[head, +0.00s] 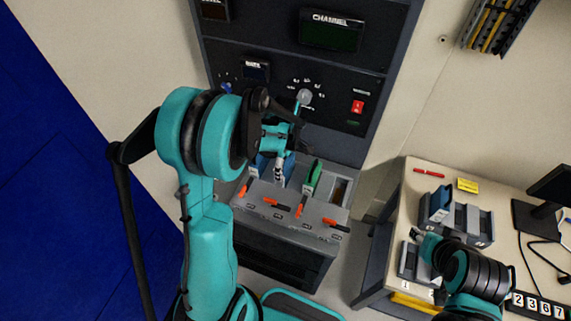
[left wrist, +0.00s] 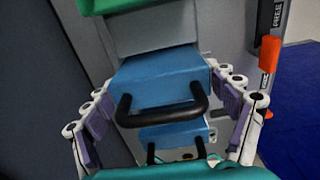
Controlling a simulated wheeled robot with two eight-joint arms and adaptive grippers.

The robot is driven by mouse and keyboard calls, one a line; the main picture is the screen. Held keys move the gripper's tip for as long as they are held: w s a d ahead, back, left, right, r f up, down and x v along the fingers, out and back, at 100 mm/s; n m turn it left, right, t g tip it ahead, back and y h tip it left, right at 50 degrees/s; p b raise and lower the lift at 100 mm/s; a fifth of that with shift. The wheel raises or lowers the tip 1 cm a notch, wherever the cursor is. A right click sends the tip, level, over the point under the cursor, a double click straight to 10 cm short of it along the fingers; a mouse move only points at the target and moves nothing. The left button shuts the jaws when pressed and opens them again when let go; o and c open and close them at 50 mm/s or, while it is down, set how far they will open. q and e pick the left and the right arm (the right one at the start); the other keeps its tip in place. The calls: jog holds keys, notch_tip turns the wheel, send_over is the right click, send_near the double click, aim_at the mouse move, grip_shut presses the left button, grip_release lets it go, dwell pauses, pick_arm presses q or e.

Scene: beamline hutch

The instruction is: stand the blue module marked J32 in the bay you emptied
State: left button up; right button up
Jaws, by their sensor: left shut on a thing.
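My left gripper (head: 280,170) is over the bench unit's row of bays. In the left wrist view its fingers (left wrist: 168,105) are shut on a blue module (left wrist: 160,78) with a black handle, one finger on each side. The held module also shows in the head view (head: 289,164). I cannot tell how deep it sits, and no J32 mark is legible. A second blue module (head: 259,164) stands to its left. A green module (head: 314,176) stands to its right. A dark empty bay (head: 340,188) is at the right end. My right gripper (head: 424,243) is small, by the side table.
Orange levers (head: 301,206) line the unit's front ledge. A control panel (head: 340,90) with a knob (head: 305,97) rises behind. The side table (head: 410,190) carries a grey rack (head: 470,222) with a blue module (head: 436,205), and a monitor (head: 552,190).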

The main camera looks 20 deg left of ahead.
pick_arm(q)
jog(key=shift+f+b, duration=0.3)
jog(key=shift+f, duration=0.05)
dwell(0.3)
jog(key=o, duration=1.1)
jog(key=shift+o, duration=0.2)
notch_tip(320, 180, up, 12)
